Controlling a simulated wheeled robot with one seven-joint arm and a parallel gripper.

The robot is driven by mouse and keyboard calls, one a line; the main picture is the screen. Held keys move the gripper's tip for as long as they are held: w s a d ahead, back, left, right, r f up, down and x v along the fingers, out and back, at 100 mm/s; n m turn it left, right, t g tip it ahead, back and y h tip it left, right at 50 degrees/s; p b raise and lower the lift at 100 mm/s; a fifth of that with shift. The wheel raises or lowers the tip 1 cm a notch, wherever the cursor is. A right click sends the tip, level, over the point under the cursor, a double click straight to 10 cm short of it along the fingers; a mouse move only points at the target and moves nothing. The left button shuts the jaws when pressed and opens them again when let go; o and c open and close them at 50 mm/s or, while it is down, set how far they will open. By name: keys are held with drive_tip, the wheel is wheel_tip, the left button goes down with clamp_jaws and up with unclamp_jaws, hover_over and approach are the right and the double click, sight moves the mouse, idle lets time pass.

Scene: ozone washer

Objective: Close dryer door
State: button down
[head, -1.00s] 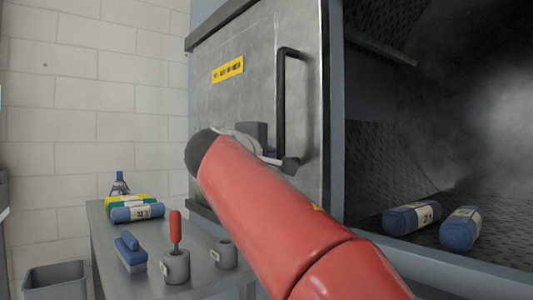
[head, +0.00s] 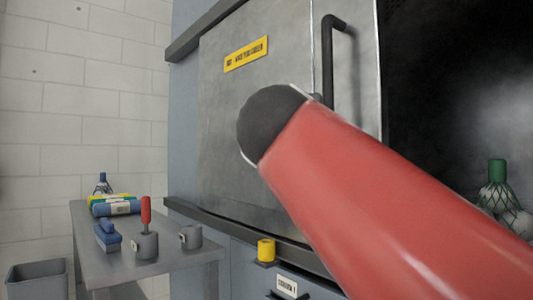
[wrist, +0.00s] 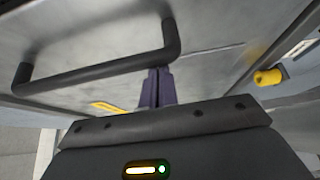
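The dryer door (head: 235,125) is a grey metal panel with a yellow label (head: 246,54) and a dark bar handle (head: 328,65) near its right edge. To its right the dark dryer opening (head: 450,90) is uncovered. My red arm crosses in front of the door and hides my gripper in the head view. In the wrist view my gripper (wrist: 157,88) has its dark purple fingers close together, with tips at the bend of the handle (wrist: 100,72). The picture does not show whether they press on the bar.
A metal side table (head: 150,262) at left bears a blue brush (head: 107,237), grey cups (head: 190,237) and rolled cloths (head: 117,207). A grey bin (head: 37,280) stands at lower left. A yellow knob (head: 266,250) sits below the door. A green-topped netted item (head: 497,185) shows in the opening.

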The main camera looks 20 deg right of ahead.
drive_tip(key=s+d, duration=0.3)
drive_tip(key=s, duration=0.8)
drive_tip(key=s+d+p, duration=0.1)
drive_tip(key=s+d, duration=0.3)
drive_tip(key=s, duration=0.7)
drive_tip(key=s+d, duration=0.4)
drive_tip(key=s, duration=0.7)
drive_tip(key=shift+s+d+p, duration=0.15)
drive_tip(key=shift+s+p, duration=0.2)
drive_tip(key=shift+s, duration=0.05)
